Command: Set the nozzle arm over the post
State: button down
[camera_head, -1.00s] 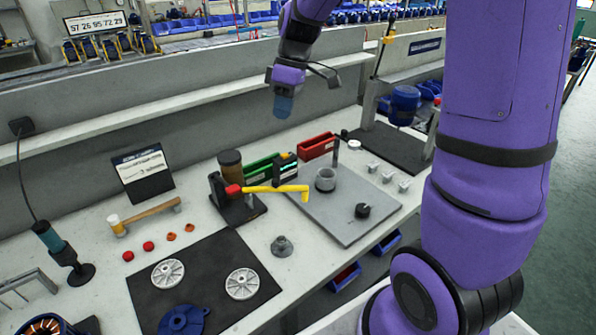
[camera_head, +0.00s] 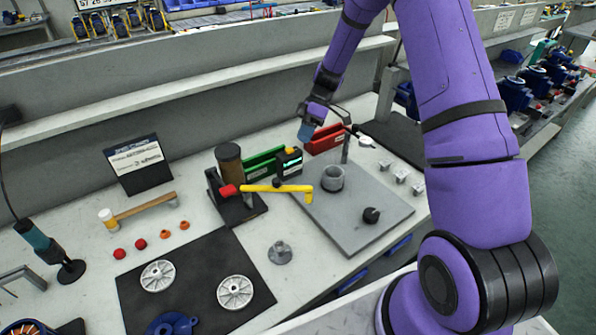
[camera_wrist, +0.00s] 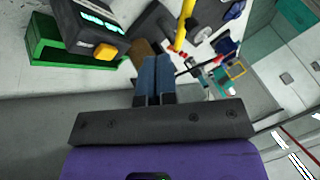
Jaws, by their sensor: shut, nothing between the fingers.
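The yellow nozzle arm (camera_head: 265,188) lies level, reaching from a dark stand with a red knob (camera_head: 228,190) to a bent-down tip left of the grey cup-like part (camera_head: 332,177). Part of it also shows at the top of the wrist view (camera_wrist: 184,28). A slim grey upright post (camera_head: 346,150) stands behind that cup on the grey plate. My gripper (camera_head: 304,138) is above the bench, in front of the red bin in the picture and behind the nozzle arm. Its blue fingers (camera_wrist: 157,72) are together and empty, apart from the nozzle arm.
A brown canister (camera_head: 229,164), a green bin (camera_head: 262,166), a black device with a lit display (camera_head: 289,161) and a red bin (camera_head: 325,138) crowd the back. A black knob (camera_head: 371,215) sits on the grey plate (camera_head: 345,232). The plate's front is otherwise clear.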

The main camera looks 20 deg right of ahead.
aim_at(276, 191)
jog(key=shift+w+d+f, duration=0.1)
jog(key=shift+d+f, duration=0.05)
jog(key=shift+f, duration=0.1)
jog(key=shift+f, duration=0.1)
jog(key=s+a+f, duration=0.6)
jog(key=a+f, duration=0.1)
jog(key=shift+s+f, duration=0.25)
jog(key=shift+f, duration=0.15)
dwell(0.6)
